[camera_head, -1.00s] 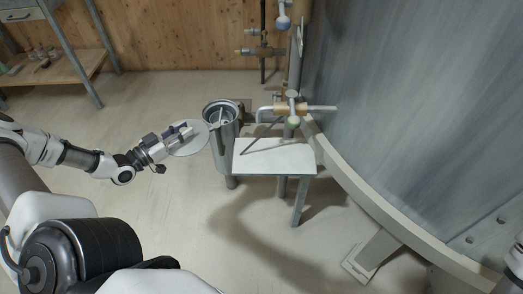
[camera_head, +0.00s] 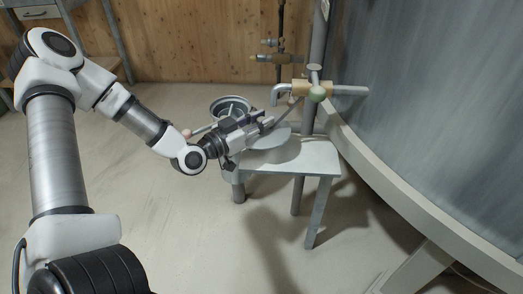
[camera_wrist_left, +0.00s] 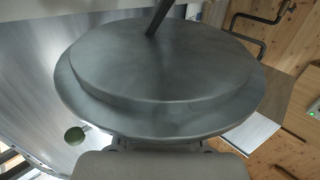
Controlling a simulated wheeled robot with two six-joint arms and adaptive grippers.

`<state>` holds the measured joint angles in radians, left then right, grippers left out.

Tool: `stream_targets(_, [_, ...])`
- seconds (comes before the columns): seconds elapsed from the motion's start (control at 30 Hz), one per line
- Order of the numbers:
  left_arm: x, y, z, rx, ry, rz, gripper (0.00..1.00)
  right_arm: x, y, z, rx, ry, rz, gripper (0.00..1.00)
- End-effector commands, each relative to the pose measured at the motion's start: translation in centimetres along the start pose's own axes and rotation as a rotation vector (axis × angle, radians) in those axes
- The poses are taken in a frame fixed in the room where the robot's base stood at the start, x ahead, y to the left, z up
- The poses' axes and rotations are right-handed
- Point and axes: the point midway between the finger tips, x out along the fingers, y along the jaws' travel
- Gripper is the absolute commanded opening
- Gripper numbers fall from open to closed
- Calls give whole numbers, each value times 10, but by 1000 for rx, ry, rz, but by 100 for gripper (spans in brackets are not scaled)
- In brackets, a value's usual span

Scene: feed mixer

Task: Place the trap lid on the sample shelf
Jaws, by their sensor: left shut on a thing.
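The trap lid (camera_head: 270,139) is a grey round disc, seen at the near end of the sample shelf in the head view. My left gripper (camera_head: 262,122) is shut on it from above and to the left. The lid fills much of the left wrist view (camera_wrist_left: 160,75). The sample shelf (camera_head: 312,160) is a small pale plate on legs, and the lid overlaps its left part. I cannot tell whether the lid touches the shelf. The part of the lid under the fingers is hidden. My right gripper is not in view.
The open grey trap pot (camera_head: 228,104) stands just behind my left gripper, partly hidden by it. The large curved metal tank (camera_head: 430,90) bounds the right side. The shelf's right part is bare.

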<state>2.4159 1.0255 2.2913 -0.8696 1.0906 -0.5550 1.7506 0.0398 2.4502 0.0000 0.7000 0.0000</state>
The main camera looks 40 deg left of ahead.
Motion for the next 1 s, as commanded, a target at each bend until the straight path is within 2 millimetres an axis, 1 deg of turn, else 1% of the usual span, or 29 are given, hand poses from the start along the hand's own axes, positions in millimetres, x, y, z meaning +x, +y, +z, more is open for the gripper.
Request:
stream_targets(0.03, [-1,-1,14,-3,-3,-2,0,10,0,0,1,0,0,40])
stream_targets(0.1, [-1,-1,19,-2,-1,-2,0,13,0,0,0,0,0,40])
stream_targets(0.17, [-1,-1,29,-2,-2,-3,0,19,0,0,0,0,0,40])
stream_targets(0.3, [-1,-1,62,-2,-3,-2,0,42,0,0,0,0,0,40])
stream_targets(0.33, [0,-1,66,-1,-2,-1,0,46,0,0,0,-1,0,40])
stream_targets(0.4, [2,1,66,-1,1,-1,0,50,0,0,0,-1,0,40])
stream_targets(0.57, [2,1,61,-3,1,-2,0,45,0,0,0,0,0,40])
stream_targets(0.77, [2,1,66,-3,0,-2,0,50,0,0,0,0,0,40])
stream_targets(0.8, [2,1,65,-3,0,-2,40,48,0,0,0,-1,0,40])
stream_targets(0.83, [2,1,65,-3,0,-2,51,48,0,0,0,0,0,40])
stream_targets(1.0, [2,1,65,-3,0,-2,51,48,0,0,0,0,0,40])
